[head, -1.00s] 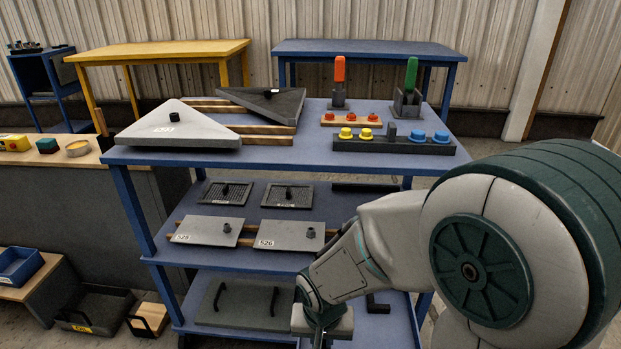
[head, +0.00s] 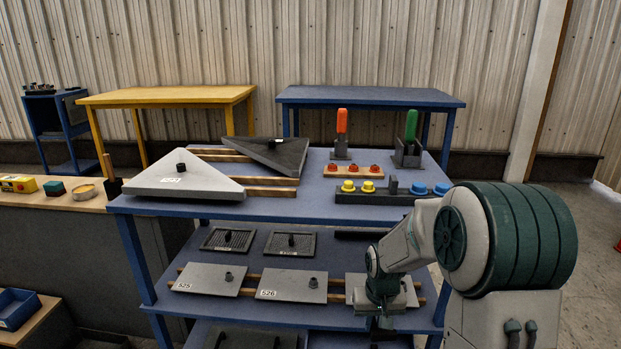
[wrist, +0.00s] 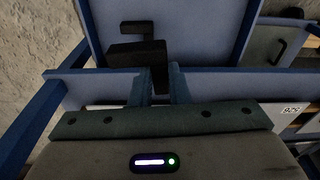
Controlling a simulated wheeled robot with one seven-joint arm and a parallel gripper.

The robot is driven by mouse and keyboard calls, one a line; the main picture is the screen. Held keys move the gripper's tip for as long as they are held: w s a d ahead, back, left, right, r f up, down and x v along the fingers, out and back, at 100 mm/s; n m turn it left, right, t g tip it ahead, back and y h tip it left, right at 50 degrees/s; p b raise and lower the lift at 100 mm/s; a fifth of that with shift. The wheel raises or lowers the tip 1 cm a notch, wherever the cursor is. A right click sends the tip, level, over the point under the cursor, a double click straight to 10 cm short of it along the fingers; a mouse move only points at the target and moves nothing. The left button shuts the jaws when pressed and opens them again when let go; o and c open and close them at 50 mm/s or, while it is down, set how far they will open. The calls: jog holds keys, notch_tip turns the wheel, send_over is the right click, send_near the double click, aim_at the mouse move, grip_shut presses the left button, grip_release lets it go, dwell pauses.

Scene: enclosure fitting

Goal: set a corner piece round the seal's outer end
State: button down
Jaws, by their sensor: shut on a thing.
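My gripper (wrist: 161,85) is shut on a black angled piece (wrist: 136,52), which stands out past the fingertips in the wrist view. The piece has a block-like body and a short bent arm at its top end. It looks like a corner piece, but I cannot confirm that. In the head view my gripper (head: 382,322) points down in front of the shelf rack, low at the right; the piece there is too dark to make out. I cannot identify the seal or its outer end in either view.
A blue shelf rack (head: 305,208) carries a grey triangular plate (head: 190,180), a dark triangular plate (head: 270,157), clamps with orange (head: 342,121) and green (head: 411,125) handles, and knobs. Plates 525 (head: 208,279) and 526 (head: 292,285) lie on its middle shelf. A bench stands left.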

aim_at(375, 334)
notch_tip(375, 334, up, 17)
jog(key=s+p, duration=0.2)
jog(key=p, duration=2.3)
jog(key=shift+s+p, duration=0.15)
jog(key=shift+p, duration=0.15)
